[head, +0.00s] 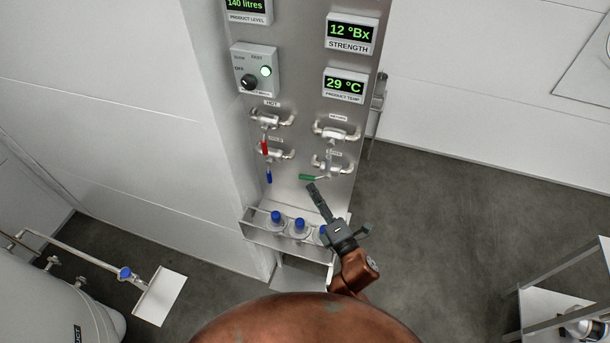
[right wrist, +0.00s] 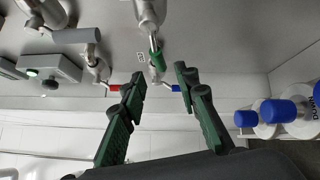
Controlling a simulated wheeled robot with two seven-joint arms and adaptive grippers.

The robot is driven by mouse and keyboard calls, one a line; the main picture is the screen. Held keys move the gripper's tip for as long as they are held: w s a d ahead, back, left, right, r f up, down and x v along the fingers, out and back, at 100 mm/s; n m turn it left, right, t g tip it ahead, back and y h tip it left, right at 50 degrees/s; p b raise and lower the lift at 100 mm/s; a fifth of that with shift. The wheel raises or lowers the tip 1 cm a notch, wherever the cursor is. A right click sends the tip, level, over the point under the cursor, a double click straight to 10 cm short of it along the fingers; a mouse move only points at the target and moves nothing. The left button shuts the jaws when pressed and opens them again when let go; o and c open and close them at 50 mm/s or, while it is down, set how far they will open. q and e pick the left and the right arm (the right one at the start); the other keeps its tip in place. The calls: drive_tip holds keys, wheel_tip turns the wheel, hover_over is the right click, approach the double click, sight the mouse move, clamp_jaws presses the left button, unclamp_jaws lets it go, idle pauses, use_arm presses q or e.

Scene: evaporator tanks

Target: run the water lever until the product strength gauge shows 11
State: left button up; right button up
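The strength gauge (head: 351,32) reads 12 °Bx in green digits. A green lever (head: 308,177) sticks out to the left from the lower right valve; the label above that valve is too small to read surely. My right gripper (head: 313,188) is just below and beside the green lever. In the right wrist view its two dark fingers (right wrist: 160,82) are spread apart, with the green lever (right wrist: 155,52) showing beyond and roughly between their tips. No contact shows. My left gripper is not in view.
A red lever (head: 264,147) and a blue lever (head: 268,176) hang on the left valves. A rack (head: 285,243) with blue-capped bottles sits below the panel, close to my right gripper. Product temperature (head: 344,84) reads 29 °C.

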sight(305, 176)
drive_tip(key=p+x, duration=0.1)
drive_tip(key=x, duration=0.6)
drive_tip(key=shift+w+a, duration=0.2)
drive_tip(key=shift+w, duration=0.05)
drive_tip(key=shift+c, duration=0.4)
clamp_jaws()
